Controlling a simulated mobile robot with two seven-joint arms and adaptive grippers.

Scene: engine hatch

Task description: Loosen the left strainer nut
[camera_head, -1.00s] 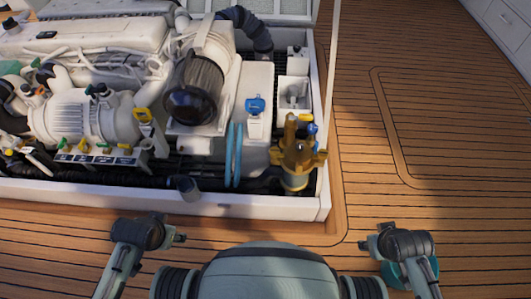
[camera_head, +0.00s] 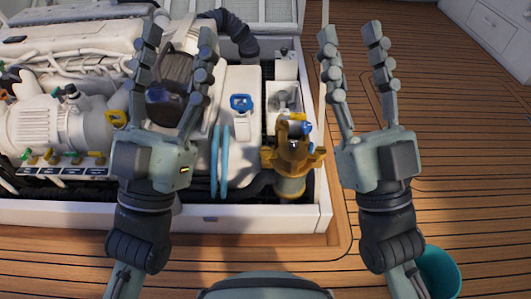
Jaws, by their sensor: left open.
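The brass strainer (camera_head: 292,182) stands upright in the front right corner of the engine hatch. Its left nut (camera_head: 268,157) is a brass wing shape on the left side of the strainer top, and a similar right nut (camera_head: 317,153) sits on the other side. My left gripper (camera_head: 178,32) is open and empty, raised left of the strainer with its fingers pointing up the picture, in front of the black filter. My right gripper (camera_head: 350,34) is open and empty, raised just right of the strainer. Neither gripper appears to hold either nut.
The white hatch rim (camera_head: 255,217) runs in front of the strainer. Two light-blue hoses (camera_head: 221,160) and a white tank with a blue cap (camera_head: 241,103) lie to its left. A teal bucket (camera_head: 441,272) stands at lower right.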

